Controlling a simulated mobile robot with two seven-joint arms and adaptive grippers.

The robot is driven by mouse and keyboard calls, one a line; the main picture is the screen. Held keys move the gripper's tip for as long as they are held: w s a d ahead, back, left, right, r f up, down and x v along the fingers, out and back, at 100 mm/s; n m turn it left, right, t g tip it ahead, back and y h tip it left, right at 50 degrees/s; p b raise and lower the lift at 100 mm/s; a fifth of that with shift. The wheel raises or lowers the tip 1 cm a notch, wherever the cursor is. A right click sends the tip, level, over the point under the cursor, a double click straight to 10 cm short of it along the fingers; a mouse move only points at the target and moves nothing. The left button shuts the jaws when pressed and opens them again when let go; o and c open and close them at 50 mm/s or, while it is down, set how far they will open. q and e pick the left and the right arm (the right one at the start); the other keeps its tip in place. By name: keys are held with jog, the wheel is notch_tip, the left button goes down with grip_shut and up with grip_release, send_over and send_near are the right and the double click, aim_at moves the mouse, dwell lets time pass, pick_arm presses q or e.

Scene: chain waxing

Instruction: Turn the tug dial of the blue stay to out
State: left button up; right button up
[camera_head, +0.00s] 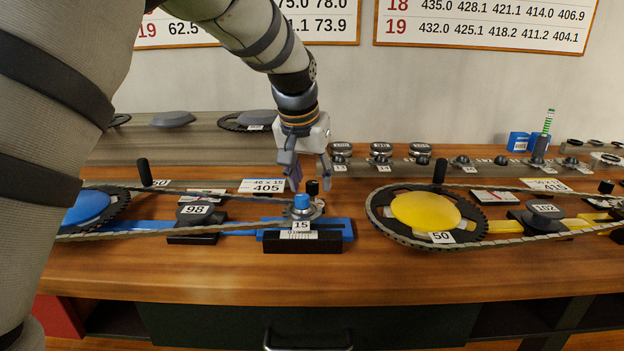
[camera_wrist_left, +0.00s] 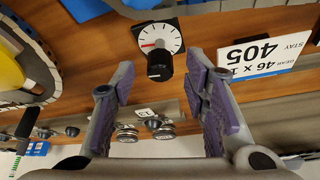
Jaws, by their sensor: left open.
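My left gripper (camera_head: 311,182) comes down over the right end of the blue stay (camera_head: 343,229), fingers open. A small black knob (camera_head: 312,187) stands behind the blue-capped 15 sprocket (camera_head: 302,201). In the left wrist view the same black knob (camera_wrist_left: 159,66) stands beside a white dial face (camera_wrist_left: 156,38) with a red mark toward the left. The knob appears between and just beyond the tips of my open left gripper (camera_wrist_left: 161,75), with gaps on both sides. The dial face is hidden in the head view. My right gripper is out of view.
The 405 card (camera_head: 263,186) lies just left of the knob. A chain (camera_head: 220,194) runs from the blue disc (camera_head: 86,207) to the 15 sprocket. The yellow disc (camera_head: 425,210) stands to the right. Several weights (camera_head: 381,149) stand on the rear shelf.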

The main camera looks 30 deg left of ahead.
pick_arm(q)
jog(key=shift+w+f, duration=0.25)
jog(key=shift+f, duration=0.1)
grip_shut()
